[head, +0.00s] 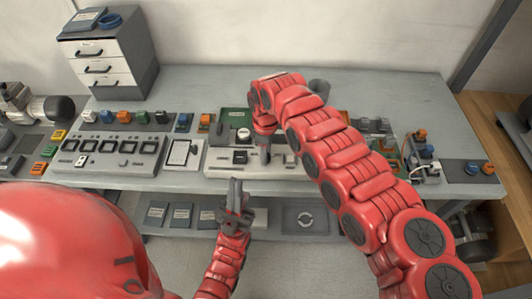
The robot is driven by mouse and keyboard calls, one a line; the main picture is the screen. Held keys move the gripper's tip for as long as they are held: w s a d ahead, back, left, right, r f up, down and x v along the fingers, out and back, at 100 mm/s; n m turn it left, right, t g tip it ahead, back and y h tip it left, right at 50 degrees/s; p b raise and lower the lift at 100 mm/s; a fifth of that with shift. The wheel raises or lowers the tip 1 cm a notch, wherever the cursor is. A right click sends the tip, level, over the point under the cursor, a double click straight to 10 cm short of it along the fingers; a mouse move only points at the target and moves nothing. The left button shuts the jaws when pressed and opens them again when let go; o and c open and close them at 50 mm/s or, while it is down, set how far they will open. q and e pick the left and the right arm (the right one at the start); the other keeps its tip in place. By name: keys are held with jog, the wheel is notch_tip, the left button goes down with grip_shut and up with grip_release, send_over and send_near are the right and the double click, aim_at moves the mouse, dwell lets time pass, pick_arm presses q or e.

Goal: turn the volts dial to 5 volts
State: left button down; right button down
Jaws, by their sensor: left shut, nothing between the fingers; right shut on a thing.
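A light console (218,160) with a green panel (228,119) behind it sits near the front edge of the workbench. My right gripper (264,157) points down onto this console. It is shut on a small part there, which I take for the volts dial; the fingers hide it, and no scale or number can be read. My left gripper (236,186) is shut and empty, pointing up the picture just in front of the bench edge, below the console and apart from it.
To the left are a panel with several displays (108,154) and a tablet-like device (183,153). A drawer cabinet (108,62) stands at the back left. Trays (304,217) lie below the bench edge. The back of the bench (200,87) is mostly clear.

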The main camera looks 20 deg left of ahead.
jog(key=shift+f+n+b, duration=0.2)
jog(key=shift+n+b, duration=0.2)
jog(key=shift+b, duration=0.3)
jog(key=n+b, duration=0.6)
jog(key=b, duration=0.1)
jog(key=shift+r+n+b, duration=0.1)
jog(key=shift+n+b, duration=0.65)
jog(key=shift+n, duration=0.45)
jog(key=shift+r+n+b, duration=0.1)
jog(key=shift+n+b, duration=0.4)
jog(key=shift+n, duration=0.7)
jog(key=c, duration=0.5)
grip_release()
jog(key=shift+r, duration=0.1)
